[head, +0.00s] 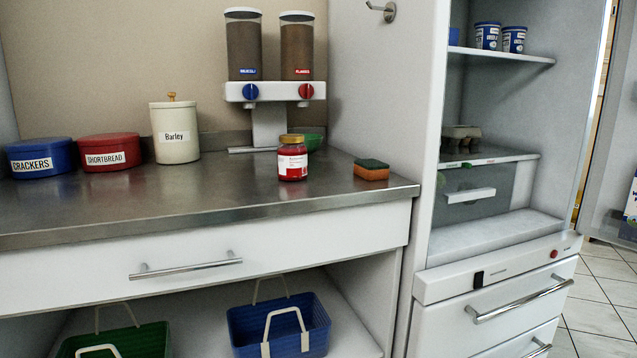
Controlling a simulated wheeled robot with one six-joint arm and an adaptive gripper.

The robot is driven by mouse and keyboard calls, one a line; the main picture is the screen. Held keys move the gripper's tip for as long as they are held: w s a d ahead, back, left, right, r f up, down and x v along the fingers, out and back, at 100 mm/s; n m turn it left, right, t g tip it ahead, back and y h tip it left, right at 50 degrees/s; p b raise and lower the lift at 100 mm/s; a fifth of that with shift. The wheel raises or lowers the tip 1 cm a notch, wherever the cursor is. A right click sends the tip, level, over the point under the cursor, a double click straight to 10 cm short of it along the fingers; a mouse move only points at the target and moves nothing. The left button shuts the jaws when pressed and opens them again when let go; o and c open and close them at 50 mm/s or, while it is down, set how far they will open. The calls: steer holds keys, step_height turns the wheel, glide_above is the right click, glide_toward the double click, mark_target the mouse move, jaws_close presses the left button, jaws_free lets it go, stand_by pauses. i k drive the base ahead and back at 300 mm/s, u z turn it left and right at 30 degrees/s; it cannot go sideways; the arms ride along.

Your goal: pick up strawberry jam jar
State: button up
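The strawberry jam jar (292,161) is likely the red jar with a gold lid and a white and red label; the label is too small to read. It stands upright on the steel counter, in front of the cereal dispenser and left of the sponge. My gripper is not in view.
A sponge (371,169) lies right of the jar, and a green bowl (313,141) sits behind it. A dispenser (269,75), a Barley canister (175,131) and red (109,152) and blue (42,158) tins line the back. The front counter is clear. An open fridge (497,210) stands right.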

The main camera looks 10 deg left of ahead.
mark_target(292, 153)
steer(key=z, duration=0.8)
steer(key=i, duration=1.1)
steer(key=u, duration=2.4)
